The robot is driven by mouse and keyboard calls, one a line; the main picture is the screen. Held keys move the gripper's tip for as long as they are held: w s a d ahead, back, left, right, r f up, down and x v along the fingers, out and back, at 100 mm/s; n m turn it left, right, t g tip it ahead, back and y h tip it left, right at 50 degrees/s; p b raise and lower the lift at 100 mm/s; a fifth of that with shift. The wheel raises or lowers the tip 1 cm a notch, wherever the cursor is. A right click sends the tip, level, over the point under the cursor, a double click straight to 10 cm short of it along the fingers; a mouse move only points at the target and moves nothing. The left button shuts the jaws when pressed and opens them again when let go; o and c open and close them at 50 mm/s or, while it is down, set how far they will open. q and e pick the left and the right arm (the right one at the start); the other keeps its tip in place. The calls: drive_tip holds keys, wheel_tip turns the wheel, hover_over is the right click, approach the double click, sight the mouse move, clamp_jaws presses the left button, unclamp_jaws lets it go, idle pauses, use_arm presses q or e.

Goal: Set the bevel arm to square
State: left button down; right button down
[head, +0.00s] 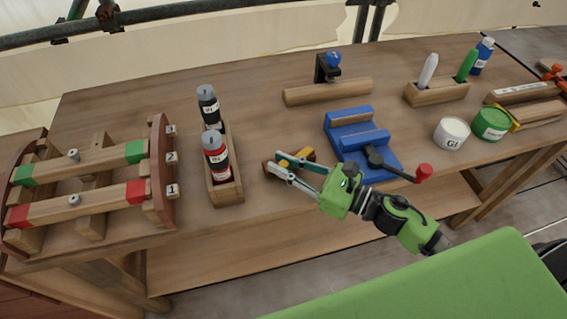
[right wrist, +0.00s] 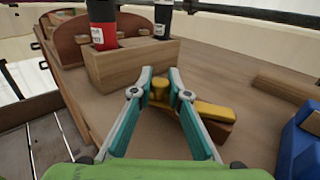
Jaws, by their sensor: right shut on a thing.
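The bevel (head: 303,155) is a small wooden tool with yellow parts, lying near the front middle of the bench. In the right wrist view its yellow arm (right wrist: 208,109) reaches to the right from a round yellow knob (right wrist: 159,90), over a brown wooden piece (right wrist: 219,130). My right gripper (head: 278,163) comes in from the right, low over the bench. Its fingers (right wrist: 160,76) are closed in on the bevel at the yellow knob. The fingers partly hide the bevel, so its exact angle is hard to tell. My left gripper is out of view.
A wooden box (head: 226,182) with red and black bottles stands just left of the bevel. A blue fixture (head: 350,121) with a red-knobbed lever (head: 424,172) is close on the right. A numbered wooden rack (head: 160,165) stands far left. Bare bench lies behind the bevel.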

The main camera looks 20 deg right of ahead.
idle(0.5)
drive_tip(key=c, duration=1.9)
unclamp_jaws()
drive_tip(key=v, duration=1.2)
